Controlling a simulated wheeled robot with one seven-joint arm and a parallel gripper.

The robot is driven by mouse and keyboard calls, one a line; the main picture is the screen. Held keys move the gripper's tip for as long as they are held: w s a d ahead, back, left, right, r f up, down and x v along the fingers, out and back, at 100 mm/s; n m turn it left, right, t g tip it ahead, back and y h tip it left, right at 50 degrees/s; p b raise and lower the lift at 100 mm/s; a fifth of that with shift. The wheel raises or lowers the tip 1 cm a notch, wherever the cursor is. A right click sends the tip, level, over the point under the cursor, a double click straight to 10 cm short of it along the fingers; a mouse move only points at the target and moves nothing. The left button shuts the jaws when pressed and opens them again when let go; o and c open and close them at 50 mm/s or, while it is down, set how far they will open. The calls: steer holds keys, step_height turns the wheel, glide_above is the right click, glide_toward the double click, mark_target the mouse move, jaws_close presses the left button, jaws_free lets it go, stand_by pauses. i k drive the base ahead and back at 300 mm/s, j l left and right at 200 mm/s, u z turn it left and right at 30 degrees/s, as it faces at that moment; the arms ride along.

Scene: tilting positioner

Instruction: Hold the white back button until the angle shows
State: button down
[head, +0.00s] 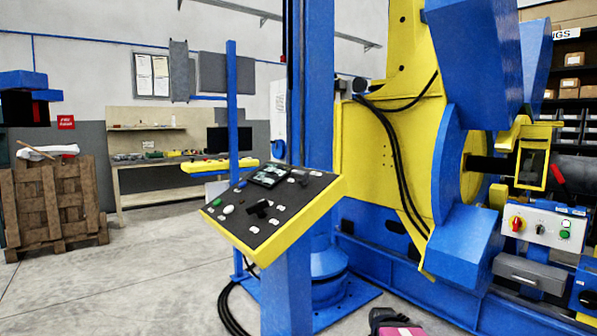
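A sloping control panel (238,238) with a black face and yellow edge stands on a blue post in the middle. A white round button (227,210) sits near its left corner, next to a green button (217,203). Several small white buttons or labels are spread over the face; their lettering is too small to read, so I cannot tell which is the back button. A dark display (270,176) lies at the panel's far edge; no angle is legible on it. No gripper fingers show, and nothing touches the panel.
A large blue and yellow positioner (395,150) fills the right side. A white switch box (541,227) with a red knob is at right. Dark cables (232,308) lie by the post's foot. A wooden crate (55,205) and workbench (150,178) stand left; the left floor is clear.

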mark_target(229, 210)
steer(key=j+z, duration=0.1)
steer(key=j, duration=0.35)
steer(key=k+j+z, duration=0.1)
steer(key=j, duration=0.35)
steer(key=j+z, duration=0.1)
steer(key=j, duration=0.4)
steer(key=k+j+z, duration=0.1)
steer(key=j, duration=0.35)
steer(key=k+j+z, duration=0.1)
steer(key=j, duration=0.35)
steer(key=k+j+z, duration=0.1)
steer(key=j, duration=0.3)
steer(key=k+j, duration=0.1)
steer(key=j, duration=0.25)
steer(key=k+j, duration=0.1)
steer(key=j, duration=0.25)
